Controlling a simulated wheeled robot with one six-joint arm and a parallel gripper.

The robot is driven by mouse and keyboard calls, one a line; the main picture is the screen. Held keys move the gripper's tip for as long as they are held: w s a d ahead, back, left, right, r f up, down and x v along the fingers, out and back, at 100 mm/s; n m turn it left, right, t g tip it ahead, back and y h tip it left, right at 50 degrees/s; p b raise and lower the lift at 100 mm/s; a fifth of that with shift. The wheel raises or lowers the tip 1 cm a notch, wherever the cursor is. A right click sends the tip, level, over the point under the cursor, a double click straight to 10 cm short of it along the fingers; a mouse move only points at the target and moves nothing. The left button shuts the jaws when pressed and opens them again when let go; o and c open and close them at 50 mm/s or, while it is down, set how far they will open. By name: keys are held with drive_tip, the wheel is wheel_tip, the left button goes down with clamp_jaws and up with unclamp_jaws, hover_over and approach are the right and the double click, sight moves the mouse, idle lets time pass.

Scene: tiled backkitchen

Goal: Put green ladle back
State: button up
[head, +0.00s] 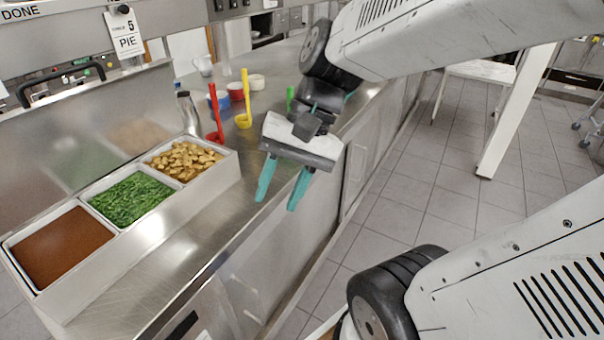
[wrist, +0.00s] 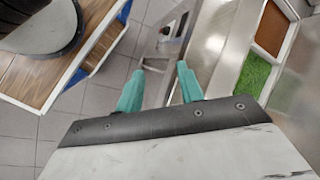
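A green ladle (head: 290,93) shows only as a short piece of upright handle behind my wrist in the head view; the rest of it is hidden. A red ladle (head: 217,115) and a yellow ladle (head: 244,100) stand upright to its left on the steel counter (head: 262,103). My gripper (head: 280,200) has teal fingers, points down and hangs at the counter's front edge, right of the food pans. Its fingers are apart with nothing between them. The gripper also shows in the wrist view (wrist: 158,80), open and empty. No ladle shows in the wrist view.
Pans of brown sauce (head: 62,245), chopped greens (head: 132,198) and golden chunks (head: 185,160) sit in a steel holder on the counter. Tiled floor (head: 440,210) is open at right.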

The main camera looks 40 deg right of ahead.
drive_tip(key=s+d+n+h, duration=0.1)
drive_tip(key=n+h, duration=0.1)
drive_tip(key=s+d+r+n+t+h, duration=0.1)
drive_tip(key=s+n+h, duration=0.1)
drive_tip(key=s+d+n+h, duration=0.1)
drive_tip(key=n, duration=0.1)
drive_tip(key=shift+s+d+r+n+t+h, duration=0.2)
drive_tip(key=shift+d+r+n+t+h, duration=0.1)
drive_tip(key=shift+d+n+h, duration=0.1)
drive_tip(key=shift+c, duration=0.3)
idle(0.5)
